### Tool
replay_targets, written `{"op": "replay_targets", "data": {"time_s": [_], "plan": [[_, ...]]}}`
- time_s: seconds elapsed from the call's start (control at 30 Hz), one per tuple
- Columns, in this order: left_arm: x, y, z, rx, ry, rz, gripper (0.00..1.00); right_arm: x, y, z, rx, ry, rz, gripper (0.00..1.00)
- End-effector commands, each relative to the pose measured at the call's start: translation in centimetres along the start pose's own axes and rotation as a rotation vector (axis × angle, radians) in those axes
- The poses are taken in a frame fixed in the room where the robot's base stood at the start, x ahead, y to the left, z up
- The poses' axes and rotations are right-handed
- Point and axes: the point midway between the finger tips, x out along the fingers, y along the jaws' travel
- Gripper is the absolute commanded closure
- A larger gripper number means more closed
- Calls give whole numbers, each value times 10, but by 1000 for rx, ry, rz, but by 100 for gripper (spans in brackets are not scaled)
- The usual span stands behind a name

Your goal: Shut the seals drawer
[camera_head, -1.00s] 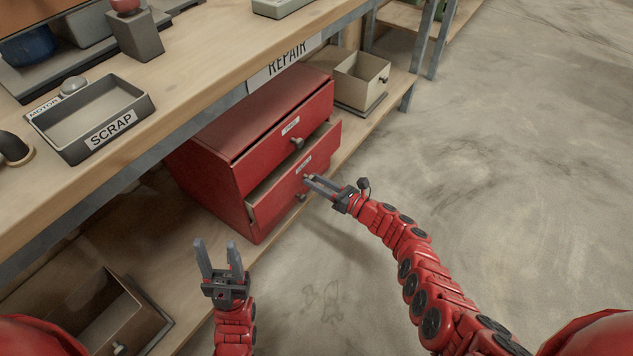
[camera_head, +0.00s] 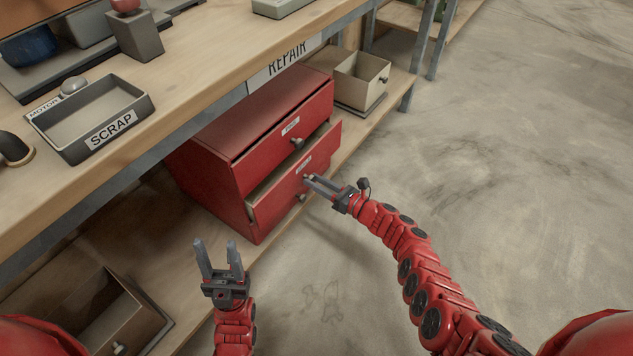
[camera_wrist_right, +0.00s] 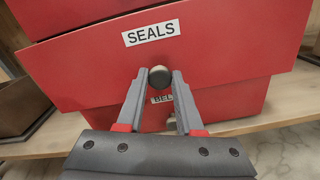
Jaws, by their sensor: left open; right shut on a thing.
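The seals drawer (camera_head: 283,189) is a red drawer in the red cabinet (camera_head: 206,161). It sits below the top drawer and stands partly out, with a gap showing along its upper edge. In the right wrist view its white SEALS label (camera_wrist_right: 151,32) is above a round knob (camera_wrist_right: 160,75). My right gripper (camera_head: 309,179) is at the drawer front, and its fingers are shut on that knob, one on each side. My left gripper (camera_head: 215,243) is open and empty, in front of the shelf and to the left of the cabinet.
The top drawer (camera_head: 270,143) has its own knob. Another drawer front (camera_wrist_right: 225,100), its label partly hidden, lies below the seals drawer. An open beige box (camera_head: 361,79) stands behind the cabinet. The workbench (camera_head: 200,62) overhangs at left. The floor (camera_head: 510,150) at right is clear.

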Motion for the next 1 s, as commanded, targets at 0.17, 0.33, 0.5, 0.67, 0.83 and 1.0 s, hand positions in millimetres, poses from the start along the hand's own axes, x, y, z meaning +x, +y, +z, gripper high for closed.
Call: {"op": "replay_targets", "data": {"time_s": [0.17, 0.33, 0.5, 0.67, 0.83, 1.0], "plan": [[0, 0, 0, 0, 0, 0, 50, 0, 0, 0, 0, 0, -1, 100], [0, 0, 0, 0, 0, 0, 50, 0, 0, 0, 0, 1, -1, 100], [-10, 0, 1, 2, 5, 7, 50, 9, -3, -4, -1, -1, -2, 100], [-29, 1, 1, 9, 20, 29, 50, 33, -3, -4, -3, -2, 1, 100], [-28, 1, 0, 11, 26, 34, 50, 40, -1, 0, -1, 1, -3, 100], [-27, 1, 0, 11, 25, 34, 50, 40, -1, 1, -1, 0, -3, 61]]}}
